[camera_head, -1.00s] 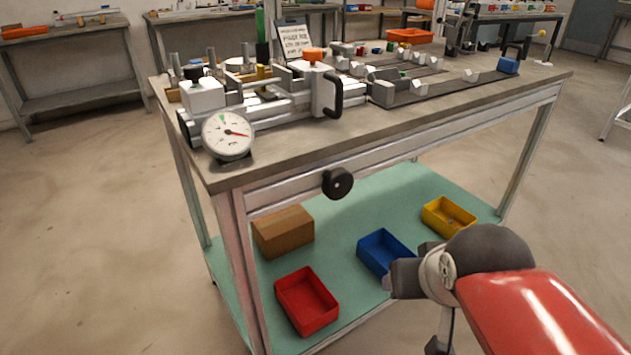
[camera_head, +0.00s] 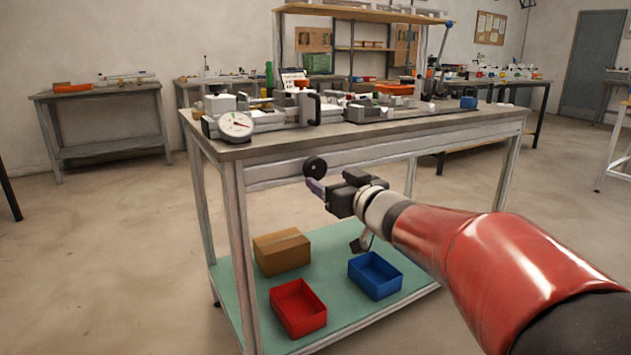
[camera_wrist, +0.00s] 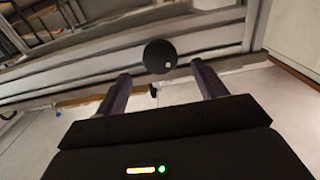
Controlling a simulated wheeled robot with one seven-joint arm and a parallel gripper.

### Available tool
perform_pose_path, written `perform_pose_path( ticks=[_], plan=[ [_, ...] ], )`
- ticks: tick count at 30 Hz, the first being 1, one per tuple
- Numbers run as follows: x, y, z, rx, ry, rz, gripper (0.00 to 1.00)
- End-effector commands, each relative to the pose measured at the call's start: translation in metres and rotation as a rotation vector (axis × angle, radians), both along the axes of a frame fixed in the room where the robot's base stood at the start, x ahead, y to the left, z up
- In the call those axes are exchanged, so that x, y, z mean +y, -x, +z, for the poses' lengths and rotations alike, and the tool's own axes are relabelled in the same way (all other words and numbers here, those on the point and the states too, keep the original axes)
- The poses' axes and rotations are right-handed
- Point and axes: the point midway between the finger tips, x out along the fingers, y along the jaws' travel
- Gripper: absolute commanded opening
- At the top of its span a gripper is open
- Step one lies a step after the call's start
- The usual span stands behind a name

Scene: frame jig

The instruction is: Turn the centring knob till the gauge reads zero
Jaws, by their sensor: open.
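The black round centring knob (camera_head: 315,167) sits on the front rail of the workbench, below the tabletop edge. It also shows in the wrist view (camera_wrist: 159,56), beyond and between my two fingers. The white dial gauge (camera_head: 236,125) stands at the bench's front left corner; its red needle points to the right of the dial, and the numbers are too small to read. My gripper (camera_head: 317,190) is just below and in front of the knob in the head view. In the wrist view my gripper (camera_wrist: 160,84) has its fingers apart with nothing between them, short of the knob.
The bench top (camera_head: 270,140) carries the jig with its black handle (camera_head: 313,107). On the green lower shelf (camera_head: 335,245) are a cardboard box (camera_head: 282,252), a red bin (camera_head: 298,308) and a blue bin (camera_head: 375,275). The floor left of the bench is clear.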

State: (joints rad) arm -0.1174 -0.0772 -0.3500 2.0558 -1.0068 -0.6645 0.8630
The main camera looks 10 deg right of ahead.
Motion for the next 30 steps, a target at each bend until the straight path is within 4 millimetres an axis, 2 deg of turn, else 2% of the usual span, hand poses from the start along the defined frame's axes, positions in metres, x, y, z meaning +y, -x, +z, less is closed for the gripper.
perform_pose_path(
  ticks=[3,9,14,21,30],
  plan=[
    [0.007,-0.02,-0.001,0.002,0.001,0.0,0.7],
    [0.015,-0.046,-0.001,0.001,0.0,-0.001,0.7],
    [0.018,-0.055,0.0,0.001,0.0,-0.002,0.7],
    [0.018,-0.055,0.0,0.0,0.0,-0.002,0.7],
    [0.018,-0.055,0.0,0.0,0.0,-0.003,0.32]
  ],
)
